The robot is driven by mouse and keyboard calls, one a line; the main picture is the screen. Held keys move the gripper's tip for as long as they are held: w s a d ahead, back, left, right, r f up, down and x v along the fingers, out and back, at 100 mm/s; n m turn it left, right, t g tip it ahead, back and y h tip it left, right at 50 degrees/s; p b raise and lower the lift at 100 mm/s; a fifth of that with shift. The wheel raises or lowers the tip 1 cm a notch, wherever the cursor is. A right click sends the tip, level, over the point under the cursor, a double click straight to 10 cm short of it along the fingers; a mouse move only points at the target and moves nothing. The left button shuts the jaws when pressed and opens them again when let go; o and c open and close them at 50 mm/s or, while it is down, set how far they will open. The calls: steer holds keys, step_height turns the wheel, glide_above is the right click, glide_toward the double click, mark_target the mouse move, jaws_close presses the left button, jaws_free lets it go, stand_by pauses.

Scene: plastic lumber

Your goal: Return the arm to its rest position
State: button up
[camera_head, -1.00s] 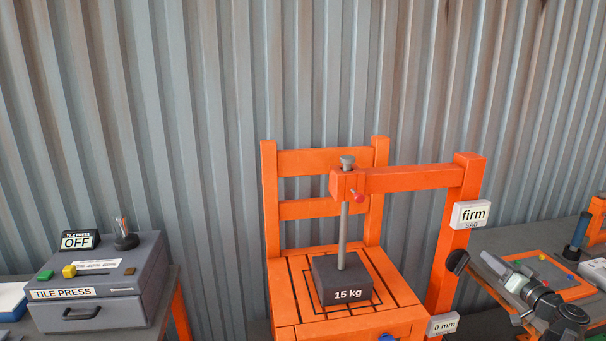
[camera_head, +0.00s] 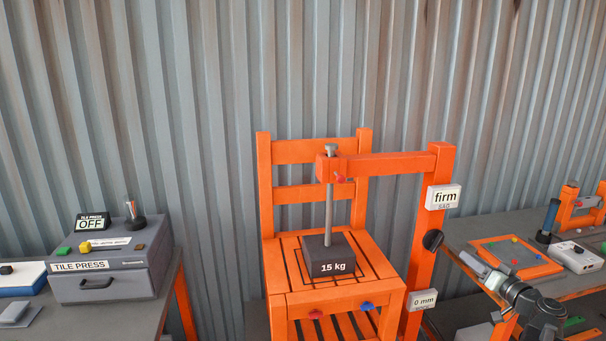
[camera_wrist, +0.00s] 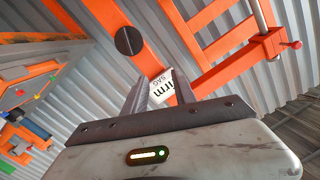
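My arm shows at the lower right of the head view, with my gripper (camera_head: 474,262) at its upper-left end, beside the right-hand bench. In the wrist view my gripper (camera_wrist: 160,82) has its two dark fingers apart with nothing between them. The sign also shows in the head view (camera_head: 443,197). I cannot tell from the frames which pose is the rest position.
An orange chair rig (camera_head: 330,290) with a 15 kg weight (camera_head: 332,258) stands ahead, its post and black knob (camera_head: 433,240) near my arm. A tile press (camera_head: 110,270) reading OFF is on the left bench. An orange-framed board (camera_head: 515,258) lies on the right bench.

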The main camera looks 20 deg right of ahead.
steer(key=w+a+f+n+g+y, duration=0.1)
steer(key=w+a+f+g+y, duration=0.3)
steer(key=a, duration=0.7)
steer(key=w+a+f+n+g, duration=0.2)
steer(key=a+f, duration=0.4)
steer(key=a, duration=0.4)
steer(key=w+a+f+n+g+y, duration=0.1)
steer(key=w+a+f+g+y, duration=0.25)
steer(key=a, duration=0.75)
steer(key=s+a+f+g+h, duration=0.3)
steer(key=s+a+f+g, duration=0.1)
steer(key=a, duration=0.5)
steer(key=s+a+f+g+h, duration=0.4)
steer(key=s+a+f, duration=0.1)
steer(key=a, duration=0.4)
steer(key=shift+s+a+f+n, duration=0.25)
steer(key=shift+s+a+n, duration=0.15)
steer(key=shift+s, duration=0.25)
